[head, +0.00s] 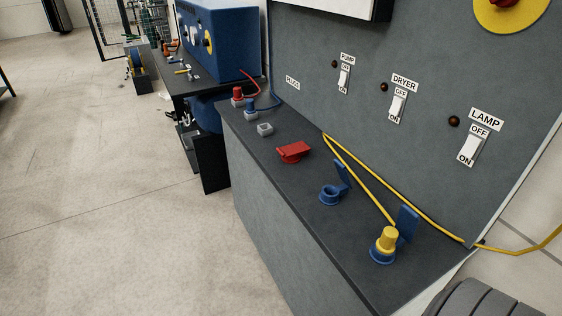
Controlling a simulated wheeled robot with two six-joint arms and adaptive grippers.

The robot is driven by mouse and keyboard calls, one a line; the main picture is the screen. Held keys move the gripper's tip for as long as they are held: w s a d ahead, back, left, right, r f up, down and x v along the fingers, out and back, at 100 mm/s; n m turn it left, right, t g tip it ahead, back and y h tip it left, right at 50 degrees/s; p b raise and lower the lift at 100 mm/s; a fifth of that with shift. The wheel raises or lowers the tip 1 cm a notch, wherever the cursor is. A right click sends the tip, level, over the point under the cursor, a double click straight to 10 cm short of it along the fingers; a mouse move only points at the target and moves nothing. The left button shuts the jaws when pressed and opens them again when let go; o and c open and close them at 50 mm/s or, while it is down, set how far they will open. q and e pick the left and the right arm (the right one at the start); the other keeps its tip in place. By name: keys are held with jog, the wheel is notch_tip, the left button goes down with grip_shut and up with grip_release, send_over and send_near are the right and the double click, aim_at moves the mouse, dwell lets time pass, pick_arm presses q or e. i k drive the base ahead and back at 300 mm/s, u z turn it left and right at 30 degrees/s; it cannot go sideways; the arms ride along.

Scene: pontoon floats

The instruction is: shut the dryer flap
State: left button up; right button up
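No label shows on the sockets, so I cannot tell for sure which flap is the dryer's. On the dark ledge (300,190), an empty blue socket (331,194) has its blue flap (343,174) standing open. Nearer, another blue socket (382,257) holds a yellow plug (387,239), with its flap (407,223) raised behind the plug. Farther along, a red socket cover (293,152) looks shut. The DRYER label (404,82) is on the panel above its white rocker switch (397,107). Neither of my grippers is in view.
A yellow cable (360,182) runs along the ledge. A red plug (238,94), a blue plug (251,106) and a small grey square piece (265,129) are at the far end. The PUMP switch (343,78) and LAMP switch (469,149) are on the panel. Floor at left is clear.

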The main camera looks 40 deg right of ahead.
aim_at(342, 169)
jog(key=u, duration=0.3)
jog(key=i, duration=1.5)
jog(key=z, duration=3.4)
jog(key=i, duration=0.1)
jog(key=u, duration=0.45)
